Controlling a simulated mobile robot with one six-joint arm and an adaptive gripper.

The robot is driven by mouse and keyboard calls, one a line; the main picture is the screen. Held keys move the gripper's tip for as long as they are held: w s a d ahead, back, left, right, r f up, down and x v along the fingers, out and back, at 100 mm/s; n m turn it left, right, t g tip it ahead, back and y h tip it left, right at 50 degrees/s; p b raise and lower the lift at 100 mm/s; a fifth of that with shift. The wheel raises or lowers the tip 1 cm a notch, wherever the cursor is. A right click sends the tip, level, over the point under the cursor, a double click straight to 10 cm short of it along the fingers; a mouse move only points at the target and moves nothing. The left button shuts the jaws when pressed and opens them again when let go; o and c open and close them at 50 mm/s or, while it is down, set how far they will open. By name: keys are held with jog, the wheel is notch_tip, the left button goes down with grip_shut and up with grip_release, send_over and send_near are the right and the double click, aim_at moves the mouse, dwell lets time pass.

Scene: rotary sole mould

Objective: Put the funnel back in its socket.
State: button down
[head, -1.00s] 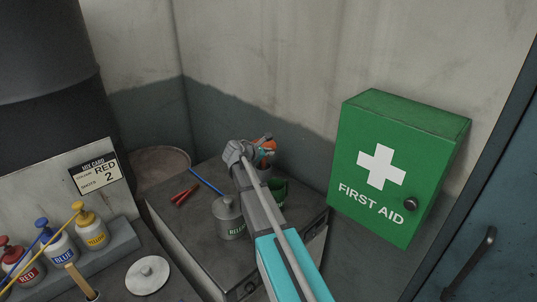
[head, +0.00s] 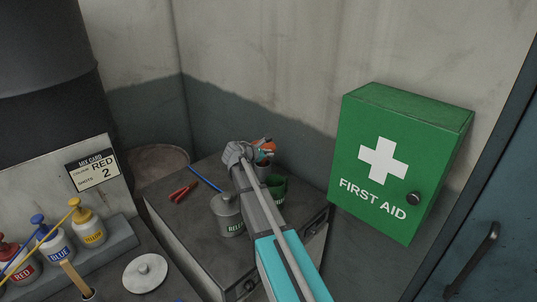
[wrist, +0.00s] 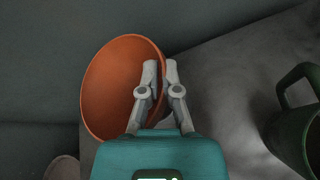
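The orange funnel (wrist: 112,85) fills the left of the wrist view, its wide mouth facing the camera and tilted. My gripper (wrist: 162,70) has one finger inside the mouth and the other outside, closed on the rim. In the head view the funnel (head: 267,144) shows only as a small orange patch beyond my wrist, above the back of the grey cabinet top. My gripper is mostly hidden there by my own arm. I cannot make out the socket in either view.
A green mug (wrist: 300,125) stands right of my gripper; it also shows in the head view (head: 277,186). A lidded grey can (head: 227,216), red-handled pliers (head: 183,191) and a blue rod (head: 204,179) are on the cabinet (head: 165,212). A first aid box (head: 385,170) hangs at right.

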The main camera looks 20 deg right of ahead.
jog(key=shift+f+b, duration=1.1)
jog(key=shift+f, duration=0.2)
jog(key=c, duration=0.7)
grip_release()
jog(key=shift+d, duration=0.1)
jog(key=shift+r, duration=0.2)
